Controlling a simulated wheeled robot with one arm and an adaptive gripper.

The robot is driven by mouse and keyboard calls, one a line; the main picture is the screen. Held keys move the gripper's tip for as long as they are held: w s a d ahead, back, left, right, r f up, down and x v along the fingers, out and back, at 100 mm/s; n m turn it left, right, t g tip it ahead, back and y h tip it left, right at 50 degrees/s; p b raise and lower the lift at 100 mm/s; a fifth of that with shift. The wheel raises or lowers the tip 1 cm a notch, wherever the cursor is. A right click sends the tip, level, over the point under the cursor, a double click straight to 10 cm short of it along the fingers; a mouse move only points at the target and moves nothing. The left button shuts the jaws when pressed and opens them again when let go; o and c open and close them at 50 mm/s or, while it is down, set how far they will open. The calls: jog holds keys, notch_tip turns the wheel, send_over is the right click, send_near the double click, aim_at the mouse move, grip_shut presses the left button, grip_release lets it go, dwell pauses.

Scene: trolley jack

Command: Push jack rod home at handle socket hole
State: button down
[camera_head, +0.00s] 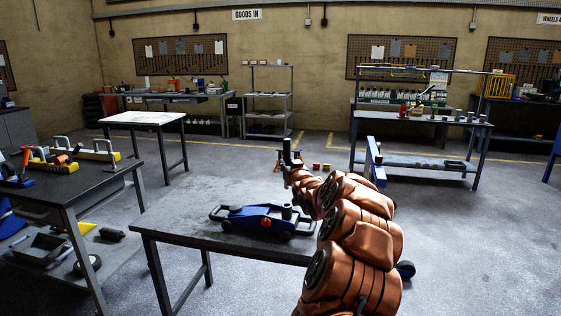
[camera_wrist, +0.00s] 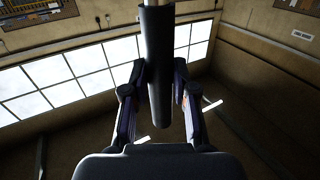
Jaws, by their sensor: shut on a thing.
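The blue trolley jack (camera_head: 250,217) lies on a grey table, with a red round part on its near side. A short dark upright cylinder stands at its right end; I cannot tell whether it is the handle socket. My gripper (camera_head: 290,164) is above and behind the jack's right end, small in the head view. In the wrist view my gripper (camera_wrist: 159,80) is shut on the jack rod (camera_wrist: 158,45), with one finger on each side. The rod has a dark sleeve and a lighter metal shaft at the top edge. The socket hole is not discernible, and the rod is apart from the jack.
The grey table (camera_head: 180,217) is bare left of the jack. A dark bench (camera_head: 85,180) with tools stands at left, and a pale-topped table (camera_head: 145,117) behind. A blue post (camera_head: 374,160) stands right of my arm. Open floor lies between the benches.

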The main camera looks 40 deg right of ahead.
jog(key=shift+w+a+r, duration=0.1)
jog(key=shift+w+a, duration=0.05)
jog(key=shift+w, duration=0.1)
jog(key=shift+s+d, duration=0.2)
jog(key=shift+d, duration=0.1)
notch_tip(320, 180, down, 6)
jog(key=b, duration=0.3)
jog(key=shift+b, duration=0.35)
jog(key=shift+f+b, duration=1.7)
jog(key=shift+f, duration=0.95)
dwell(2.3)
jog(key=c, duration=0.8)
grip_release()
jog(key=shift+s+a, duration=0.1)
jog(key=shift+s, duration=0.05)
